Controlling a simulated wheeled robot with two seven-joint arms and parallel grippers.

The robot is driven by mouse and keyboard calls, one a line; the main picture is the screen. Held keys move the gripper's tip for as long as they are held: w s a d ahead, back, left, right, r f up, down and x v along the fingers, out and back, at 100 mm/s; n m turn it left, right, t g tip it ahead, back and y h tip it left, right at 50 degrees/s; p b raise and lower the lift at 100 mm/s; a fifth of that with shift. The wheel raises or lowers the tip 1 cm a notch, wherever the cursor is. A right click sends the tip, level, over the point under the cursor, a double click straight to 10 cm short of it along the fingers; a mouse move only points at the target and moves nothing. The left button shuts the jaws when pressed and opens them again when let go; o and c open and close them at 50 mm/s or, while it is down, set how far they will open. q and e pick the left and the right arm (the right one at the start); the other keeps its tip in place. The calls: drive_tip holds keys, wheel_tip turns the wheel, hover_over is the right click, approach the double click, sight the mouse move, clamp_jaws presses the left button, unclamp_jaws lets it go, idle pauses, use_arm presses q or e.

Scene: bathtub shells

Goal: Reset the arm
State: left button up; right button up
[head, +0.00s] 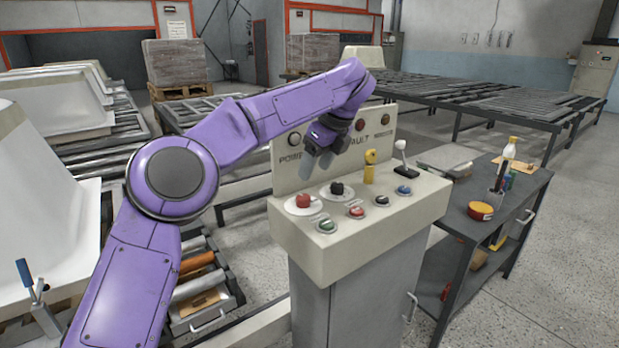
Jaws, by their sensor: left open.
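My left arm, purple, reaches in from the lower left over the control console (377,225). My left gripper (317,165) is open and empty, pointing down in front of the console's labelled back panel (287,177), above the left part of its top. On that top are a red mushroom button (303,201) and a dark knob (337,188), each on a pale round plate. A yellow-handled switch (370,165) and a lever with a white ball (400,146) stand behind several small coloured buttons. My right gripper does not show.
White tub shells (35,200) stand on rollers at the left. Roller tables (480,100) fill the back. Floor at right is clear.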

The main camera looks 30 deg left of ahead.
use_arm(q)
drive_tip(key=shift+d+r, duration=0.2)
drive_tip(key=shift+r, duration=0.35)
